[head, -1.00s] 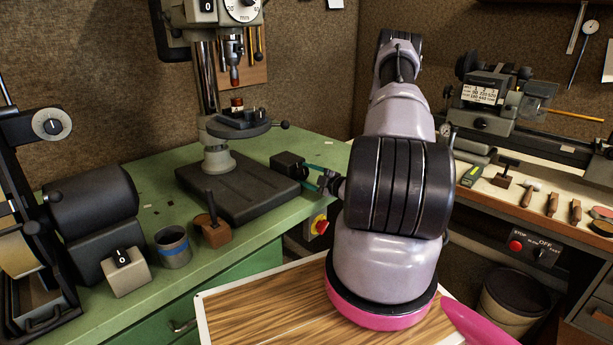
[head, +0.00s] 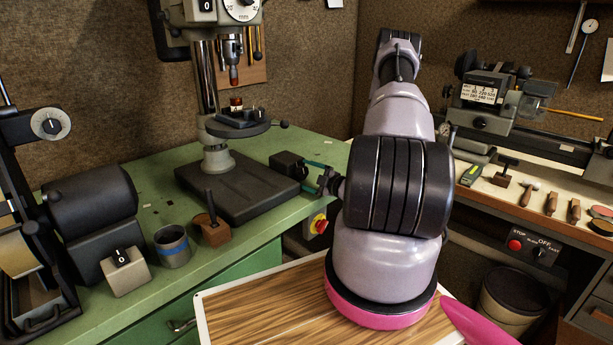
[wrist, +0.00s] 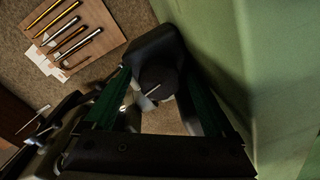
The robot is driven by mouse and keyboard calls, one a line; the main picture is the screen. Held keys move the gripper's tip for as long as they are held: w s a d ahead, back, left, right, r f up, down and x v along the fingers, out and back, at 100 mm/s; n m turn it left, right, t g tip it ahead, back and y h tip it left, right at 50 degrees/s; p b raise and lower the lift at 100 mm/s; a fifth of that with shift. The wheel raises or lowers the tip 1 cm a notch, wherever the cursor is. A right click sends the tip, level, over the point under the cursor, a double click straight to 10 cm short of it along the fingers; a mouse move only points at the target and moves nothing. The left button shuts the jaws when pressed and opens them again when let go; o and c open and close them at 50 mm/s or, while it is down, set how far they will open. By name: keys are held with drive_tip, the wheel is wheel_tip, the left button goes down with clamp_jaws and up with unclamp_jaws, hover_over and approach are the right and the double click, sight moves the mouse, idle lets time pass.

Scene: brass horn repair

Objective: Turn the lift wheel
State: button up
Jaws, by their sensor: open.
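A dark round wheel with a pale line across its face shows in the wrist view (wrist: 157,84), on the end of a black housing; I take it to be the lift wheel. In the head view the black housing (head: 287,162) sits at the green bench's front edge, right of the drill press base, and the wheel's face is hard to make out. My gripper (head: 307,175) is just right of it, with green fingers apart. In the wrist view the fingers lie on either side of the wheel. I cannot tell whether they touch it.
The drill press (head: 220,135) stands behind, its round table (head: 238,126) above the housing. A red emergency button (head: 319,225) is on the bench front below my gripper. A wooden-topped tray (head: 255,305) is in front. A cup (head: 172,248) and a wooden block with a handle (head: 213,230) stand left.

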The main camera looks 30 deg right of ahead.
drive_tip(key=v, duration=1)
drive_tip(key=shift+s, duration=0.4)
drive_tip(key=shift+d, duration=0.15)
